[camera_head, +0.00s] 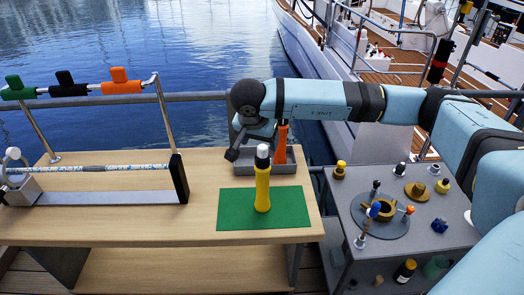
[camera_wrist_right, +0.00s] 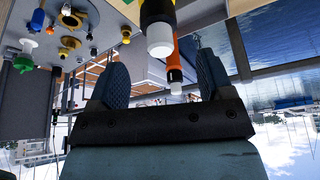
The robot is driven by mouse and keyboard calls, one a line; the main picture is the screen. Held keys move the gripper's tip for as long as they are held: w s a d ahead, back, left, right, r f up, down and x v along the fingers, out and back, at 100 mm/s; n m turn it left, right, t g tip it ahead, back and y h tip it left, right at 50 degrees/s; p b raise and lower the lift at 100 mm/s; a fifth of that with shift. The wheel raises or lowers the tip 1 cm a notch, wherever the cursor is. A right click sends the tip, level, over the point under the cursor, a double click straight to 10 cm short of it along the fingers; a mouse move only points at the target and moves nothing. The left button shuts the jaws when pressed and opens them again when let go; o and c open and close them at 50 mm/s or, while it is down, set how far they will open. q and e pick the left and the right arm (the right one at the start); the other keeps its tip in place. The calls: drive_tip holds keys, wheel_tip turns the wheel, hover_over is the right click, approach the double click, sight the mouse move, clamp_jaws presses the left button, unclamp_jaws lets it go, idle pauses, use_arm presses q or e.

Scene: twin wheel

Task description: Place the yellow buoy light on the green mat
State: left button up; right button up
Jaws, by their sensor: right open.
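The yellow buoy light (camera_head: 262,188), with a black collar and white top, stands upright on the green mat (camera_head: 232,215), near its middle. In the right wrist view, which is upside down, its white top (camera_wrist_right: 159,40) hangs in from the upper edge. My right gripper (camera_head: 251,141) is open and empty, behind and slightly left of the light's top, apart from it. Its two blue-grey fingers (camera_wrist_right: 162,62) are spread in the wrist view. My left gripper is in neither view.
An orange light (camera_head: 281,146) stands in the grey tray (camera_head: 240,166) behind the mat; it also shows between my fingers in the wrist view (camera_wrist_right: 174,67). A rope stand (camera_head: 95,198) occupies the table's left. A grey side table (camera_head: 455,215) at right holds several small parts.

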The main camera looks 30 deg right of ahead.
drive_tip(key=s+a+f+m+g+y, duration=0.1)
drive_tip(key=s+a+m+y, duration=0.4)
drive_tip(key=a+y, duration=0.45)
drive_tip(key=s+a+m+g+y, duration=0.2)
drive_tip(key=s+a+m+y, duration=0.35)
drive_tip(key=a, duration=0.65)
drive_tip(key=s+a+f+m+g+y, duration=0.1)
drive_tip(key=s+a+m+y, duration=0.3)
drive_tip(key=a+y, duration=0.5)
drive_tip(key=w+d+f+m+t+h, duration=0.1)
drive_tip(key=d+f+m+t+h, duration=0.25)
drive_tip(key=m+t, duration=0.75)
drive_tip(key=w+d+f+m+t+h, duration=0.2)
drive_tip(key=f+m+t+h, duration=0.3)
drive_tip(key=m, duration=1.1)
drive_tip(key=s+d+f+m+g+h, duration=0.2)
drive_tip(key=s+d+f+m+h, duration=0.2)
drive_tip(key=s+f+m, duration=0.3)
drive_tip(key=s+d+f+m+g+h, duration=0.2)
drive_tip(key=s+d+f+m+h, duration=0.2)
drive_tip(key=s+f+m, duration=0.3)
wheel_tip(320, 180, down, 7)
drive_tip(key=d+m, duration=0.1)
drive_tip(key=m, duration=0.2)
drive_tip(key=shift+d, duration=0.35)
drive_tip(key=shift+r+h, duration=0.1)
drive_tip(key=shift+h, duration=0.15)
